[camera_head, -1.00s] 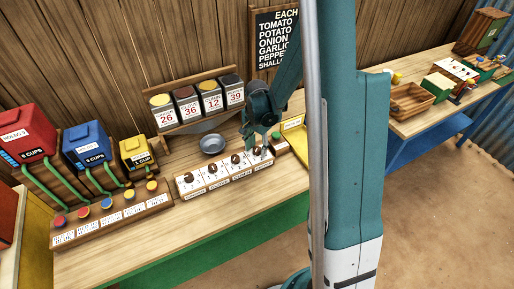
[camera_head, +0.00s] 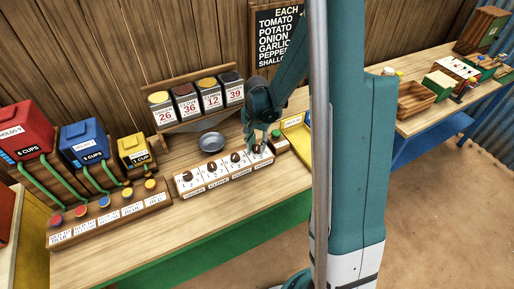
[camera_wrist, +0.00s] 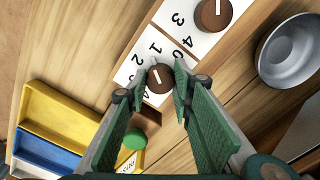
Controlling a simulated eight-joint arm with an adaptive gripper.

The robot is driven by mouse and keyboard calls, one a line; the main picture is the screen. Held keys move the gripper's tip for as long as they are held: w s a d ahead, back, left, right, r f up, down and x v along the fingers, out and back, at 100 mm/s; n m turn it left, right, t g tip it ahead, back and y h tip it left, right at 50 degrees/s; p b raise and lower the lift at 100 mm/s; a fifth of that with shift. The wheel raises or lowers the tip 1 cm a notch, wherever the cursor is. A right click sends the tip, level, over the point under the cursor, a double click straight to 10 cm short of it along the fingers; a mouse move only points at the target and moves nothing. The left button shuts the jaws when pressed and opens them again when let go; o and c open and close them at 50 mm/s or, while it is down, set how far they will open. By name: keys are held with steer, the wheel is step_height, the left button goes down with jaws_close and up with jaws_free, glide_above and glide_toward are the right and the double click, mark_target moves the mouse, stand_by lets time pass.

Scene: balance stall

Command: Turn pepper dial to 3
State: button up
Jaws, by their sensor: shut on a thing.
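A white dial panel (camera_head: 223,176) on the bench has a row of brown round dials, each with numbers around it and a label in front. The labels are too small to read surely. My gripper (camera_head: 258,145) points down at the rightmost dial. In the wrist view this dial (camera_wrist: 160,80) sits between the fingertips of my gripper (camera_wrist: 155,82), which is shut on it. Its white mark points up-left in that view, towards the printed 1 and 2. The fingers partly cover its numbers. The neighbouring dial (camera_wrist: 213,13) is free.
A block with a green button (camera_head: 276,133) stands just right of the panel. A metal bowl (camera_head: 211,142) sits behind it, below several numbered spice jars (camera_head: 197,99). Red, blue and yellow dispensers (camera_head: 82,145) stand left. Yellow and blue trays (camera_wrist: 62,115) lie beside the panel.

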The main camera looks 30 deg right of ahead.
steer(key=n+b, duration=0.2)
steer(key=n, duration=0.2)
steer(key=shift+f, duration=0.1)
steer(key=n+b, duration=0.2)
steer(key=n, duration=0.2)
steer(key=n+b, duration=0.1)
steer(key=n, duration=0.2)
steer(key=shift+n, duration=0.3)
steer(key=shift+n+b, duration=0.65)
steer(key=shift+n, duration=1.15)
steer(key=o, duration=0.9)
steer(key=shift+r, duration=0.2)
